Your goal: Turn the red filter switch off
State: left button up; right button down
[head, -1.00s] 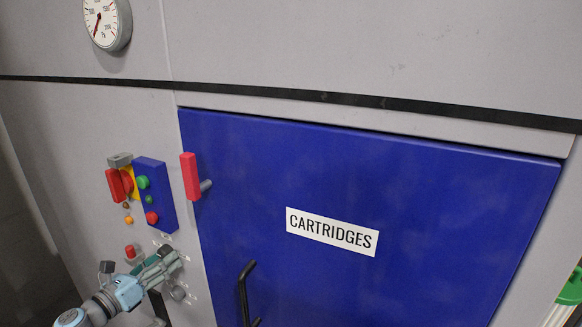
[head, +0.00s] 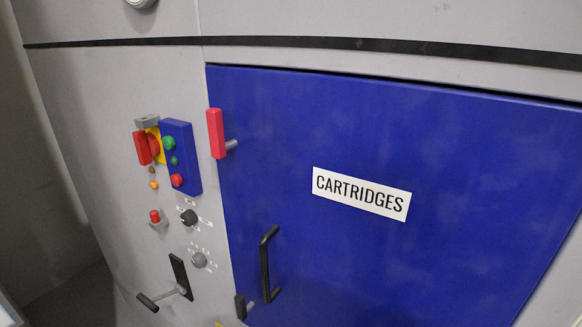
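A small red switch (head: 155,216) on a grey base sits on the grey machine panel, left of a black rotary knob (head: 189,217). I cannot read the small labels around the knobs, nor tell the switch's on or off position. A red handle (head: 143,148) on a yellow-backed fixture is higher up, beside a blue button box (head: 181,158). Neither gripper is in view. Nothing touches the switch.
A grey knob (head: 199,260) and a black lever (head: 180,276) are below. The blue cartridges door (head: 400,120) has a red latch (head: 216,133) and black handle (head: 266,265). The panel front is clear.

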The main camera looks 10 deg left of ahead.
aim_at(147, 146)
jog(key=u, duration=1.9)
jog(key=k, duration=0.6)
jog(key=u, duration=0.55)
jog(key=i, duration=0.6)
jog(key=z, duration=0.95)
jog(key=i, duration=0.6)
jog(key=z, duration=0.75)
